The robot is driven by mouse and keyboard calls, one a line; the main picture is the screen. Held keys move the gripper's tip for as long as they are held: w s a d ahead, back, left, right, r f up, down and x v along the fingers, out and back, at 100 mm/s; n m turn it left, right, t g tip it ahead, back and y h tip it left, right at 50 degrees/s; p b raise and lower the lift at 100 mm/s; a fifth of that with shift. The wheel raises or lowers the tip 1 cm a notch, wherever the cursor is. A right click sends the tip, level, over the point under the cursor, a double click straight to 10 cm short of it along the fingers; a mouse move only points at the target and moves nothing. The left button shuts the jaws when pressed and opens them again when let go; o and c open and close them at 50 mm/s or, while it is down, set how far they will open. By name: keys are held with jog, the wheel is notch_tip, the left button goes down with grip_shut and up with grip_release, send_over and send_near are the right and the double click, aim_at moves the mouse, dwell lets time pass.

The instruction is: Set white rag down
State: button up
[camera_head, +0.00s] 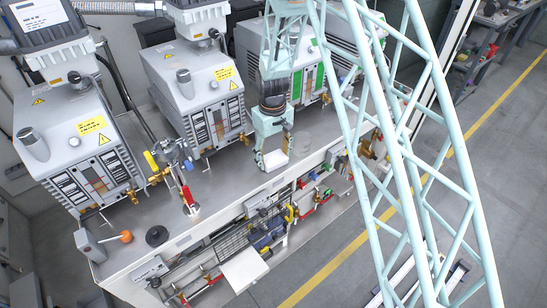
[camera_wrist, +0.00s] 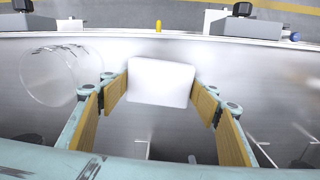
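The white rag (camera_wrist: 161,82) is a small folded block between the tan finger pads of my gripper (camera_wrist: 160,88) in the wrist view. Its left and right edges meet the two fingertips, so my gripper appears shut on it. In the head view, my gripper (camera_head: 272,160) points down near the front edge of the grey metal bench top (camera_head: 225,182), with the rag (camera_head: 274,160) at its tips. Whether the rag's underside touches the bench top cannot be told.
A clear cylinder (camera_wrist: 60,75) shows left of my gripper in the wrist view. Grey vacuum pumps (camera_head: 195,95) stand behind. A red-handled valve assembly (camera_head: 186,190) and a black round part (camera_head: 157,236) stand left on the bench.

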jog(key=o, duration=0.5)
jog(key=shift+c, duration=0.2)
jog(key=shift+r, duration=0.1)
notch_tip(320, 180, up, 12)
dwell(0.7)
jog(key=shift+c, duration=0.2)
grip_shut()
dwell(0.7)
dwell(1.0)
